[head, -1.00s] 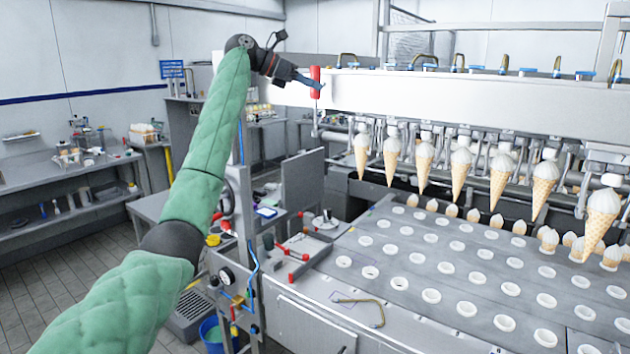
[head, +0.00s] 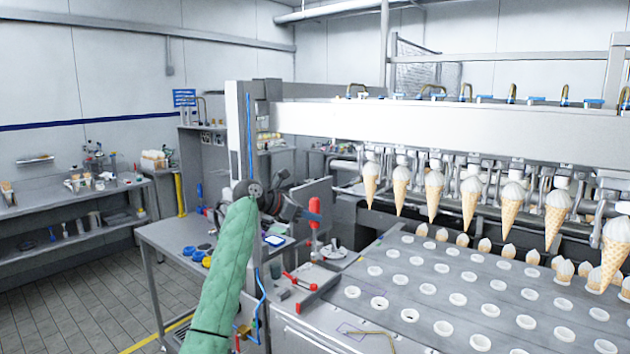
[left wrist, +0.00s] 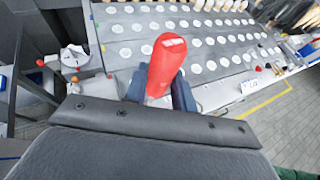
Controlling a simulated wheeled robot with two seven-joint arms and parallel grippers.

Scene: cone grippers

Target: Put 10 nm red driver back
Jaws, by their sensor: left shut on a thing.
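My left gripper (head: 312,216) is shut on the red driver (head: 314,238). In the head view it holds the driver in the air near the grey upright panel, at the left end of the cone machine. In the left wrist view the driver's red handle (left wrist: 165,62) stands up between the blue-grey fingers (left wrist: 160,92). The driver's lower part is hidden by the gripper in that view. A red-handled tool (head: 298,281) lies on the grey ledge below. My right gripper is not in view.
The cone machine's plate (head: 450,275) with rows of white-rimmed holes fills the right. Cones (head: 470,198) hang in a row above it. A side table (head: 170,240) with blue and yellow round parts (head: 193,252) stands left of my arm. A bent brass rod (head: 375,334) lies at the front.

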